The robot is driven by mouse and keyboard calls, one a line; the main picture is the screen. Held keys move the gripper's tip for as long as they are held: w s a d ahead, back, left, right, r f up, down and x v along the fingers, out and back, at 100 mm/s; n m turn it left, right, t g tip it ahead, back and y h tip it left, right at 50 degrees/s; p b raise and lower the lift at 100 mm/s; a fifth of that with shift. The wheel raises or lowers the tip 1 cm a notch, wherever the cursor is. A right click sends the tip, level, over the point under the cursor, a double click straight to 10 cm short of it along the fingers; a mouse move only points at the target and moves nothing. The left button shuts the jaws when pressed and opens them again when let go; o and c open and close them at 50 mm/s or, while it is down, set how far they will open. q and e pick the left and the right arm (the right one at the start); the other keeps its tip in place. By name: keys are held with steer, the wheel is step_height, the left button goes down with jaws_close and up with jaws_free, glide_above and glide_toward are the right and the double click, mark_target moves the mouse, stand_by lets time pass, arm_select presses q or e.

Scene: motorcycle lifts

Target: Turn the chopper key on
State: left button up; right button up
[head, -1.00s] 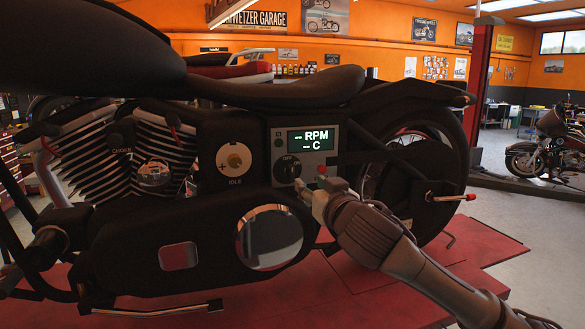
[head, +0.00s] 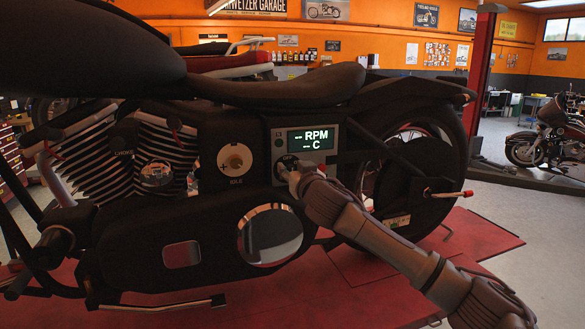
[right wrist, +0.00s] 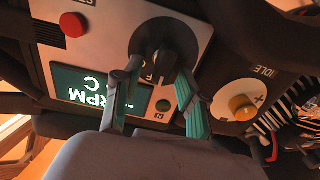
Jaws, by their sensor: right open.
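The chopper's black round key switch (head: 287,162) sits on the grey control panel (head: 331,163), below the green display (head: 313,139) reading RPM and C. My right gripper (head: 290,179) is at the switch and partly covers it. In the right wrist view, the black key (right wrist: 156,62) stands out from the panel. The two open fingers of my right gripper (right wrist: 159,72) are on either side of the key; I cannot tell whether they touch it. My left gripper is not in view.
The idle dial (head: 235,160) is left of the panel and also shows in the right wrist view (right wrist: 242,107). A red button (right wrist: 73,24) is on the panel. The seat (head: 290,88) overhangs above. The chopper stands on a red lift (head: 400,255).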

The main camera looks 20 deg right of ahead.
steer(key=shift+c, duration=0.2)
jaws_close()
steer(key=shift+f+m+b, duration=0.25)
steer(key=shift+m+b, duration=0.6)
steer(key=shift+m, duration=0.35)
steer(key=m, duration=0.1)
steer(key=m+b, duration=0.1)
steer(key=shift+d+m, duration=0.25)
steer(key=shift+m, duration=0.05)
steer(key=m, duration=0.3)
steer(key=shift+d+m, duration=0.15)
steer(key=shift+m, duration=0.15)
steer(key=shift+d+f+m+p, duration=0.15)
steer(key=shift+m+p, duration=0.5)
steer(key=shift+m, duration=0.95)
